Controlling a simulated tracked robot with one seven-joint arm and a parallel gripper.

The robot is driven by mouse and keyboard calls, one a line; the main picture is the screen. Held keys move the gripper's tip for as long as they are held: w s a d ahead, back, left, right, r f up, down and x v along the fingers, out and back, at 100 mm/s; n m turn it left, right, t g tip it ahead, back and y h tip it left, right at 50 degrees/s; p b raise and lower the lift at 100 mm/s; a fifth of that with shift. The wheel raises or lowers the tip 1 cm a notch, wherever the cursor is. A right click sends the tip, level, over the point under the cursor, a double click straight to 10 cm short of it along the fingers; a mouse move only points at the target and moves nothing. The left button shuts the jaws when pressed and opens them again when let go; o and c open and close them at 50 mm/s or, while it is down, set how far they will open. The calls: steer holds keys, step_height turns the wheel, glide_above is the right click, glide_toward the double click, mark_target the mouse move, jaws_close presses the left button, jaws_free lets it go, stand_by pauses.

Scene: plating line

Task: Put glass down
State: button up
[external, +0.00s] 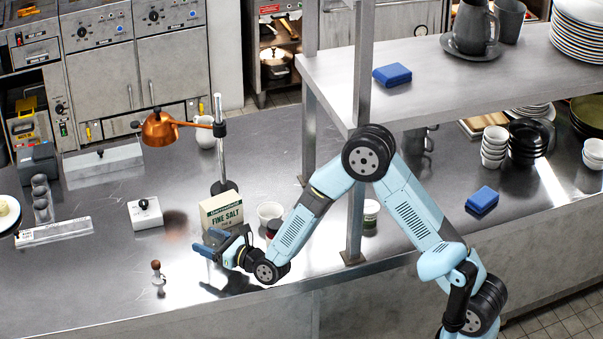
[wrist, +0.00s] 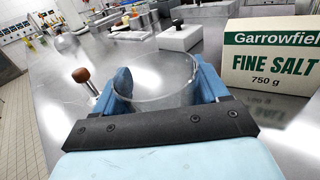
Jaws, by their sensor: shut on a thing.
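A clear glass (wrist: 160,92) with a round rim stands between the blue fingers of my gripper (wrist: 163,84) in the wrist view. My gripper is shut on it from both sides. The glass is hard to make out there. I cannot tell whether its base touches the counter; the gripper body hides its lower part in the wrist view.
The salt box (wrist: 272,62) is close on the right. A small wooden-knobbed tool (external: 157,278) stands to the left. A white block with a black knob (external: 145,213) and a copper lamp (external: 165,128) are behind. A shelf post (external: 354,210) rises at right. The front-left counter is mostly clear.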

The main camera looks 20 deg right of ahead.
steer(key=shift+f, duration=0.1)
steer(key=o, duration=1.2)
steer(key=shift+s+d, duration=0.2)
steer(key=shift+s, duration=0.05)
steer(key=v, duration=1.1)
steer(key=shift+s+d, duration=0.15)
